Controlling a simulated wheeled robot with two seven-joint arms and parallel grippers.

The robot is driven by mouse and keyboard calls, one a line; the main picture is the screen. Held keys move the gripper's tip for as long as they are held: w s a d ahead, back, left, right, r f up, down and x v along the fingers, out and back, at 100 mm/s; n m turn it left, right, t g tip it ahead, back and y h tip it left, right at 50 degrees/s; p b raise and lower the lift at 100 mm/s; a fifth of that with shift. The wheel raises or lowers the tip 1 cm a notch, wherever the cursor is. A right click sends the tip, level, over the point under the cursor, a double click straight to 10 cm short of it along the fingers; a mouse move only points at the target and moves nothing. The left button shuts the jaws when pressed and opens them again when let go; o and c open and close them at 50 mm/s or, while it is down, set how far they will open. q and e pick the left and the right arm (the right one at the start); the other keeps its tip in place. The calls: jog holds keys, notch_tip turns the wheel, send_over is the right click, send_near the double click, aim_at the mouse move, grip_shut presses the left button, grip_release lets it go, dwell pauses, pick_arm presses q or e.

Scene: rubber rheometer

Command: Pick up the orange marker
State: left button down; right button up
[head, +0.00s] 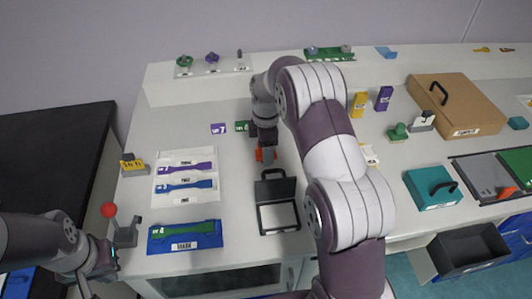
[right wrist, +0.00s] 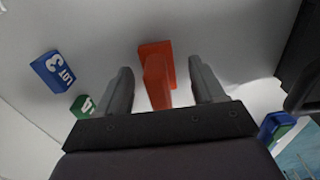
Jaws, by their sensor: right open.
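The orange marker (right wrist: 158,82) stands on the light tabletop, with one part upright and another flat part beside it. In the right wrist view it lies between the two fingers of my right gripper (right wrist: 161,78), with a gap on each side. In the head view the marker (head: 260,156) shows as a small orange-red patch, partly hidden by my right gripper (head: 267,152). My right gripper is open and reaches down over the marker. My left gripper (head: 100,266) is low at the left edge, away from the marker; its finger opening is unclear.
A black-framed open case (head: 278,215) sits just in front of the marker. Small blue (right wrist: 52,71) and green (right wrist: 83,105) number tags stand nearby. A white tray with strips (head: 184,202) and a red-knobbed lever (head: 109,211) are left; a brown box (head: 468,105) is right.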

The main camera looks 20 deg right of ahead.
jog(key=shift+w+f, duration=0.15)
jog(key=shift+f, duration=0.2)
jog(key=shift+r, duration=0.1)
jog(key=c, duration=1.2)
jog(key=shift+r, duration=0.5)
notch_tip(320, 180, up, 3)
jog(key=s+d+r+p, duration=0.1)
jog(key=s+d+r, duration=0.6)
jog(key=s+d, duration=0.1)
jog(key=shift+d+p, duration=0.3)
jog(key=shift+p, duration=0.1)
